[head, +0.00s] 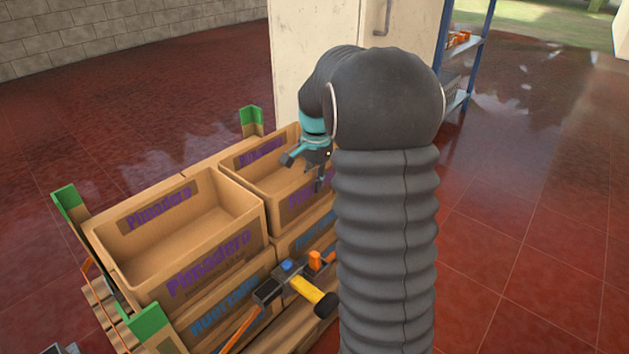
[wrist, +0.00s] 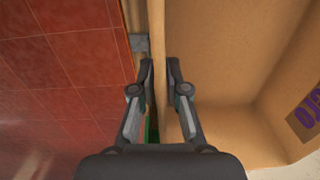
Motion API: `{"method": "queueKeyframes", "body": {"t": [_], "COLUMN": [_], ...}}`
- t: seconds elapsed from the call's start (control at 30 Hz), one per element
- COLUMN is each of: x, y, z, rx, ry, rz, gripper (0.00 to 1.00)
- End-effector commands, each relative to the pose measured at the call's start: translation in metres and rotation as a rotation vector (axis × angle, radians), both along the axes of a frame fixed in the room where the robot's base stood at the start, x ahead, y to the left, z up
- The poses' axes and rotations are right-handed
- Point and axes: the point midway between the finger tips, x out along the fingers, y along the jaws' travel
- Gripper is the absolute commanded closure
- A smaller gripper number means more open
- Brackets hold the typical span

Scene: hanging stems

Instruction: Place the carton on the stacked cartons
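A tan open carton (head: 289,206) with purple lettering sits at the right of the stack in the head view, partly hidden by my arm. It looks level with the carton beside it; I cannot tell whether its base touches the carton below. My gripper (head: 305,170) is at this carton's wall. In the wrist view the fingers of my gripper (wrist: 160,68) are close together on either side of a thin wall of the carton (wrist: 218,60), whose empty inside lies to the right. The stacked cartons (head: 232,302) under and beside it have blue and purple lettering.
Green corner posts (head: 70,204) stand around the pallet (head: 103,305). A yellow-handled hammer (head: 307,288) and other tools lie before the stack. A pale cabinet (head: 300,60) and blue shelf (head: 474,55) stand behind. Red tiled floor is clear at right.

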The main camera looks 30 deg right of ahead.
Motion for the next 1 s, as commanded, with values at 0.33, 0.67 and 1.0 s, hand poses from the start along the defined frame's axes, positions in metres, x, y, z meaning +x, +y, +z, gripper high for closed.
{"method": "queueKeyframes", "body": {"t": [0.33,0.67,1.0], "x": [0.0,0.0,-0.002], "y": [0.0,-0.001,-0.001], "z": [0.001,0.044,0.106], "rx": [0.0,-0.002,-0.001], "ry": [0.0,-0.004,-0.001], "rz": [0.0,0.0,0.0], "gripper": [0.69,0.69,0.69]}}
